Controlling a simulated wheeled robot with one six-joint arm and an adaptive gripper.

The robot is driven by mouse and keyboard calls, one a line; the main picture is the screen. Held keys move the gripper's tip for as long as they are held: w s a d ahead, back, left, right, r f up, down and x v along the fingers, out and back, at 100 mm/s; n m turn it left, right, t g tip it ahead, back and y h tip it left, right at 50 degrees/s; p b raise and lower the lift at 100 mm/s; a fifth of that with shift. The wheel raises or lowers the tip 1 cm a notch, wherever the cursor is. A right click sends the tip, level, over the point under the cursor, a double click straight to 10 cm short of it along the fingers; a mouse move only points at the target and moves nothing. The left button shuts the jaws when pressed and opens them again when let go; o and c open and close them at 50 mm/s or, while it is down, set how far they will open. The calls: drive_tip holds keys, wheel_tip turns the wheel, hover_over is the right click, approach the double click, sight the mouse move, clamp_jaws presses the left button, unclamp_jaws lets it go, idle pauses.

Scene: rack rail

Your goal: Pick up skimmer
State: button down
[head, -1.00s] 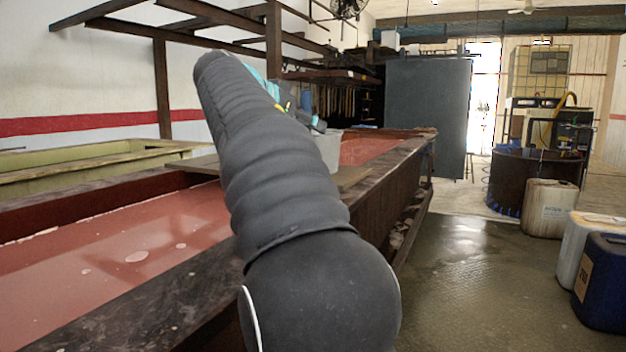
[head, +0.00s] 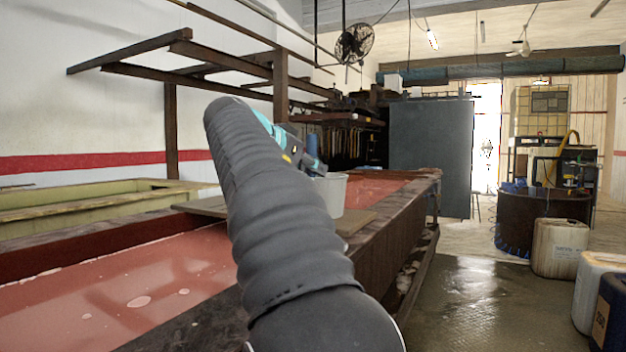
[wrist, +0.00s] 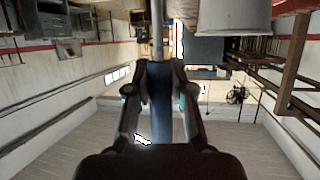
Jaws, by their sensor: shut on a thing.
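In the wrist view, my gripper (wrist: 160,72) is shut on the skimmer. A thin grey rod of the skimmer (wrist: 158,32) runs up from between the fingers to the top edge, and a dark blue part shows between the fingers. The skimmer's far end is out of that view. In the head view, my arm crosses the middle and hides much of the scene. My gripper (head: 313,165) shows only in part beyond the arm, close above a grey bucket (head: 331,195). I cannot make out the skimmer clearly there.
The bucket stands on a board (head: 357,221) laid across a long tank of red liquid (head: 130,285). Dark metal beams (head: 281,85) stand behind my arm. Containers (head: 560,248) and a dark drum (head: 545,218) stand at the right. The floor between is clear.

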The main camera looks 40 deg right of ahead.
sight(308, 147)
wheel_tip(308, 147, up, 4)
drive_tip(key=shift+f+p, duration=0.1)
drive_tip(key=shift+p, duration=0.4)
drive_tip(key=s+a+r, duration=0.3)
drive_tip(key=s+r, duration=0.6)
drive_tip(key=s, duration=0.2)
drive_tip(key=shift+s+a+r, duration=0.15)
drive_tip(key=shift+r, duration=0.1)
